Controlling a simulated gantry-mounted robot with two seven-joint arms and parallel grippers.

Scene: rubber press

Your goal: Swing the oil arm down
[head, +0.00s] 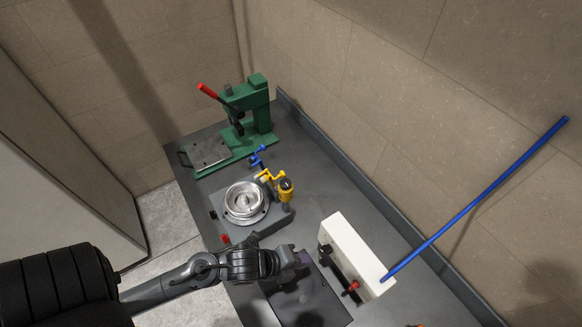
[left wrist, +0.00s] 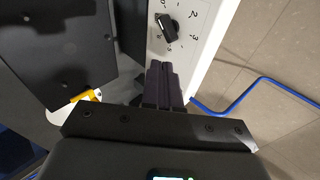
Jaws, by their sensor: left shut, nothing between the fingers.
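A yellow arm with a round cup (head: 285,186) and a blue crank-like piece (head: 258,155) stands beside a round metal dish (head: 245,202) on the table. I take this to be the oil arm. A bit of yellow (left wrist: 86,97) shows at the left in the left wrist view, partly hidden. My left gripper (head: 303,260) is shut and empty, in front of the dish and beside the white box, apart from the yellow arm. Its closed dark fingers (left wrist: 164,84) show in the left wrist view, over the white box's edge. My right gripper is not in view.
A green press (head: 255,105) with a red handle stands at the back. A white box (head: 352,252) with a dial (left wrist: 169,27) is right of my gripper. A long blue rod (head: 480,197) slants up from the box. A dark plate (head: 318,305) lies in front.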

